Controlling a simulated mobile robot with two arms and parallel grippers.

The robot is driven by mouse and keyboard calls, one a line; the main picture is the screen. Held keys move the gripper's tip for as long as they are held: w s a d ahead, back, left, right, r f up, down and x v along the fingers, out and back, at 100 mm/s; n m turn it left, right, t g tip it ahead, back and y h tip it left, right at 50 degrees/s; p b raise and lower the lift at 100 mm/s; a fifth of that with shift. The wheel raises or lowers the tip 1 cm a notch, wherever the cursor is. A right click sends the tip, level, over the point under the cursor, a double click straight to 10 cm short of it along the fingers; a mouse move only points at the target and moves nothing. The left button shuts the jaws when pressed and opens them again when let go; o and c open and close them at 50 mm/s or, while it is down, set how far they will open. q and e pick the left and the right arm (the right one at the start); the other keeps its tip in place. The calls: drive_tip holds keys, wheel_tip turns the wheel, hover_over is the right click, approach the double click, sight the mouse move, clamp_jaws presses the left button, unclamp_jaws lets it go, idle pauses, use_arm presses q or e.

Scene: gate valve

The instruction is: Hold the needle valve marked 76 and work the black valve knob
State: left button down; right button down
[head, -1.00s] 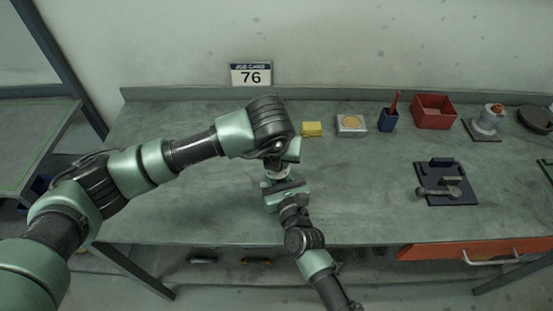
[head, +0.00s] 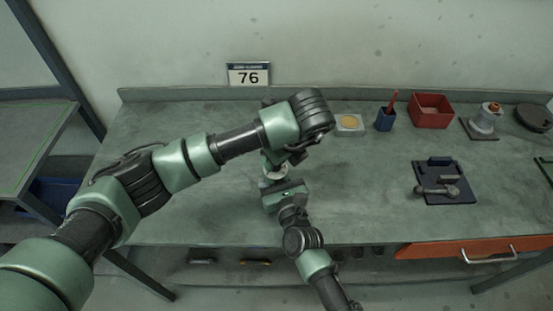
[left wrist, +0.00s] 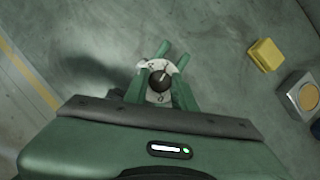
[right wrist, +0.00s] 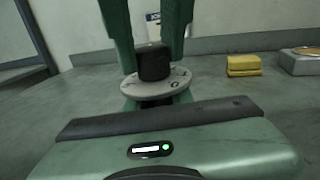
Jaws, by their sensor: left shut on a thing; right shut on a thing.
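The needle valve shows in the right wrist view as a pale round dial plate (right wrist: 156,84) with a black knob (right wrist: 154,63) standing on top. My right gripper (right wrist: 155,102) is shut on the valve body under the plate and holds it upright above the bench. My left gripper (right wrist: 150,50) comes down from above, its green fingers shut on the black knob. The left wrist view looks down on the knob (left wrist: 159,81) and the marked dial plate (left wrist: 144,76). In the head view the plate (head: 274,172) is partly hidden by my left arm. No number is legible on the valve.
A card reading 76 (head: 248,75) stands at the back of the bench (head: 180,140). A yellow block (right wrist: 243,66), a box with a round disc (head: 349,123), a blue cup (head: 385,120), a red bin (head: 431,109) and a dark fixture (head: 446,182) lie rightward. The bench's left side is clear.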

use_arm(q)
drive_tip(key=shift+w+n, duration=0.15)
drive_tip(key=shift+n, duration=0.35)
use_arm(e)
drive_tip(key=shift+f, duration=0.1)
use_arm(q)
drive_tip(key=c, duration=1.1)
unclamp_jaws()
drive_tip(key=shift+c, duration=0.2)
drive_tip(key=v, duration=1.2)
drive_tip(key=shift+d, duration=0.15)
